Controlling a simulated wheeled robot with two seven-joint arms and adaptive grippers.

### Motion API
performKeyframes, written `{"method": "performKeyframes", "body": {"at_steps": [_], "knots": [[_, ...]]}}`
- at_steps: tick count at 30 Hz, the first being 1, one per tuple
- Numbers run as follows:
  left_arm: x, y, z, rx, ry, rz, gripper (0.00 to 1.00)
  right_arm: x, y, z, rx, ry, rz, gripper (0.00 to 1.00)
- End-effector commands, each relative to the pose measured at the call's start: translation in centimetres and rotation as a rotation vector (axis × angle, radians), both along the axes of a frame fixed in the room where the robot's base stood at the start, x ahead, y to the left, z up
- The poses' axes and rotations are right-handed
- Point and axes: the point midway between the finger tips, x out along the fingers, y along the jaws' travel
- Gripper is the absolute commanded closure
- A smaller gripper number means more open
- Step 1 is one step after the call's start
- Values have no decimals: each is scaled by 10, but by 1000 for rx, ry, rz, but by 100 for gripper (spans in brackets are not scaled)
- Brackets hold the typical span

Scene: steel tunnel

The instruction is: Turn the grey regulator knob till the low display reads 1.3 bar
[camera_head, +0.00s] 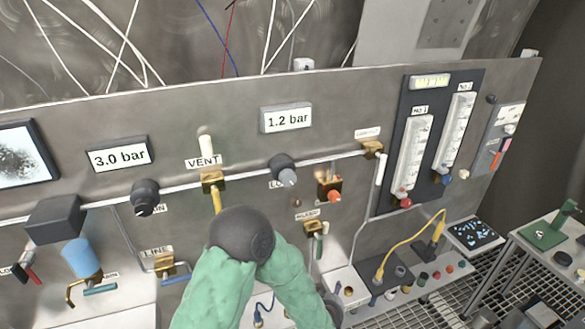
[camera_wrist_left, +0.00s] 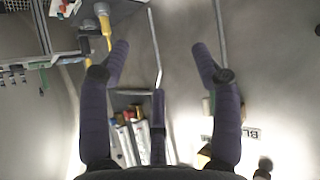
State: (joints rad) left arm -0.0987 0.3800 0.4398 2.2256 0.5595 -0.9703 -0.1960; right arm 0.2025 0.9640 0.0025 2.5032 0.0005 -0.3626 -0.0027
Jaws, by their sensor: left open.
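The grey regulator knob (camera_head: 287,177) sits on a dark round body on the pipe, below and slightly left of centre of the low display (camera_head: 287,118), which reads 1.2 bar. My green-sleeved arm, with a dark round joint, stands in front of the panel below and left of the knob; its fingers do not show in the head view. In the left wrist view my left gripper (camera_wrist_left: 160,62) is open, with its purple fingers spread and nothing between them. I cannot make out the knob in that view. My right gripper is not in view.
A second display (camera_head: 119,155) reads 3.0 bar, above a black knob (camera_head: 145,197). The VENT valve (camera_head: 213,182) and an orange-red knob (camera_head: 333,195) flank the grey knob. Two flowmeters (camera_head: 416,153) stand at right. A yellow cable (camera_head: 405,243) loops below them.

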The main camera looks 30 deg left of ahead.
Motion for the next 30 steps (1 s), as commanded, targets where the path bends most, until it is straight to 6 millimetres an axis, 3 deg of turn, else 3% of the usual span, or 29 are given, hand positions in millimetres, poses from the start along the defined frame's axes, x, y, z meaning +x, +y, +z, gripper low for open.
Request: {"method": "performKeyframes", "body": {"at_steps": [1,6,12,15,18,21,25,30], "knots": [[9,5,46,27,-78,42,36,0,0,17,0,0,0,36],[18,28,160,113,-292,210,36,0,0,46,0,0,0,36],[-4,53,279,189,-487,430,36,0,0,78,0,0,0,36],[-21,63,321,215,-546,527,36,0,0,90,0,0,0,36],[-37,70,347,234,-579,600,36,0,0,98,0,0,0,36],[-46,73,360,242,-595,643,36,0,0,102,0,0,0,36],[-48,78,365,249,-601,664,36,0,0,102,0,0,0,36],[-37,92,364,250,-599,666,36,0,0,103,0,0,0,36]]}}
